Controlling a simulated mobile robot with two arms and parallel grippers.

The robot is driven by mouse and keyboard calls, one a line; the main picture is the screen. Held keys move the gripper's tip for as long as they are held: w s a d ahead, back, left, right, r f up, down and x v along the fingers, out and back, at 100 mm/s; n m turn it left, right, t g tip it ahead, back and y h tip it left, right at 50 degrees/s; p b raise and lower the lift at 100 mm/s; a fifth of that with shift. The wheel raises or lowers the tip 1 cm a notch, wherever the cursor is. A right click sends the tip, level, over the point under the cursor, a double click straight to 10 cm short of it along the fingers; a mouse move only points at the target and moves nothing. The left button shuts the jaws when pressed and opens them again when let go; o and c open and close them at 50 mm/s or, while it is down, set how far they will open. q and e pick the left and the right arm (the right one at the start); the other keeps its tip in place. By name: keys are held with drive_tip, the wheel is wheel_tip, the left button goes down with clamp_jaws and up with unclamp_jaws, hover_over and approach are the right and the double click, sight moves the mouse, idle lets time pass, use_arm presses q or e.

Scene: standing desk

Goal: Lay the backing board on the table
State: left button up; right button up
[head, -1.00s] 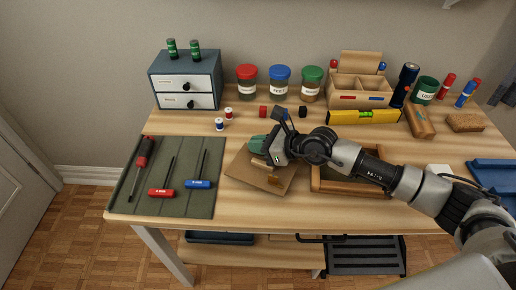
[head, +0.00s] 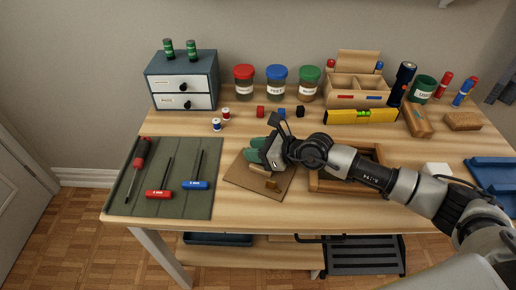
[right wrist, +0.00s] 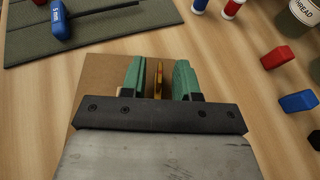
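The backing board (head: 240,177) is a flat brown square that appears to lie on the table (head: 235,208), just left of the wooden frame (head: 340,187). A small tan tab (head: 271,184) shows on the board. My right gripper (head: 259,153) is over the board's far part. In the right wrist view its green fingertips (right wrist: 159,80) are apart, one on each side of a thin brass-coloured upright piece (right wrist: 158,78), with gaps visible. The board (right wrist: 100,72) shows beneath them. The gripper hides part of the board. My left gripper is not in view.
A green mat (head: 180,208) with screwdrivers lies at the left. Spools, small blocks and jars stand behind the board. A yellow level (head: 350,117) and an organizer (head: 340,100) are behind the frame. A blue tray (head: 495,180) is at right. Bare table lies in front of the board.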

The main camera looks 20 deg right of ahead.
drive_tip(key=shift+r, duration=0.15)
drive_tip(key=v, duration=0.6)
drive_tip(key=shift+s+d, duration=0.1)
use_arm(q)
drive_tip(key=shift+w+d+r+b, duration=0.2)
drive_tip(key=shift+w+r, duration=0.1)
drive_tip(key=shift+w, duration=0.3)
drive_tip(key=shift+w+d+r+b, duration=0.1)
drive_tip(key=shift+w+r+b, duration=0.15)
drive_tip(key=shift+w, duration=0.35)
use_arm(e)
drive_tip(key=v, duration=0.5)
drive_tip(key=shift+s+d+r, duration=0.2)
drive_tip(key=shift+r, duration=0.1)
